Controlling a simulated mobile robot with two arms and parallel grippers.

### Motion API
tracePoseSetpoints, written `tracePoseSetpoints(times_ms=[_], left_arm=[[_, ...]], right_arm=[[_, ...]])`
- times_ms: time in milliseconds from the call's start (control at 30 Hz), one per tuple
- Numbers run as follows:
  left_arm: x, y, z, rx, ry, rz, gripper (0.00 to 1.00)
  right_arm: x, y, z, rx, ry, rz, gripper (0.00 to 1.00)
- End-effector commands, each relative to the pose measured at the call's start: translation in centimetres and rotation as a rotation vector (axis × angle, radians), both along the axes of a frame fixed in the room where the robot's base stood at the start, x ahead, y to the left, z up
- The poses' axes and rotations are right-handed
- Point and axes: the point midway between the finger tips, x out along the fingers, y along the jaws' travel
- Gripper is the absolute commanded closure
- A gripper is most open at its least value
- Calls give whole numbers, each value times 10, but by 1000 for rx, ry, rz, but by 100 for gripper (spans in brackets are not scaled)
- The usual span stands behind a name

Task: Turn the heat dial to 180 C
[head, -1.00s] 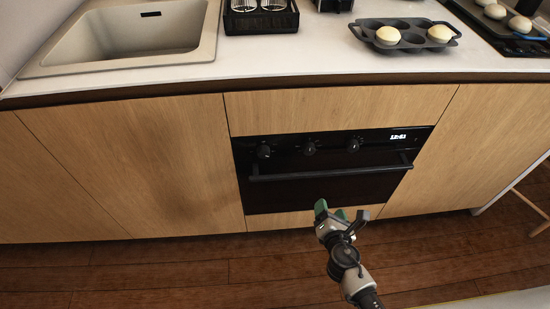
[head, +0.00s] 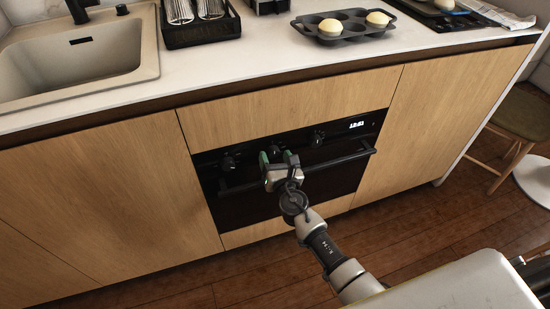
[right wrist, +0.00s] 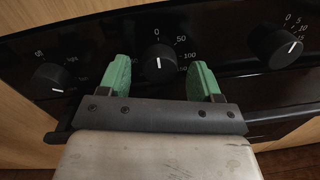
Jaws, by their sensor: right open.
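The heat dial (right wrist: 158,70) is the black middle knob on the oven panel, beside the marks 0, 50 and 100. Its white line points up at 0. In the head view it is mostly hidden behind my right gripper (head: 277,158). My right gripper is open and empty. In the right wrist view its green fingers (right wrist: 157,80) appear on either side of the heat dial, with gaps to it; whether they reach its depth I cannot tell. My left gripper is not in view.
A left dial (right wrist: 50,78) and a right timer dial (right wrist: 276,47) flank the heat dial. The oven handle (head: 335,161) runs below the dials, close to my gripper. A muffin tray (head: 345,27) stands on the counter (head: 250,65) above.

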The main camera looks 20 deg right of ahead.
Motion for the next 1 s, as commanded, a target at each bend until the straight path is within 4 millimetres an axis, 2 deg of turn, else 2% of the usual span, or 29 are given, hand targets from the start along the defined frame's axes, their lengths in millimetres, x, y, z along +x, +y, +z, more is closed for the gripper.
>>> tracePoseSetpoints(times_ms=[333, 667, 1000], left_arm=[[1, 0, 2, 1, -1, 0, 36], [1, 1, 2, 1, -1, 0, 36], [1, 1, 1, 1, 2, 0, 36]], right_arm=[[5, 0, 0, 1, 1, 0, 36], [5, 0, 0, 1, 1, 0, 85], [5, 0, -1, 51, 2, 1, 85]])
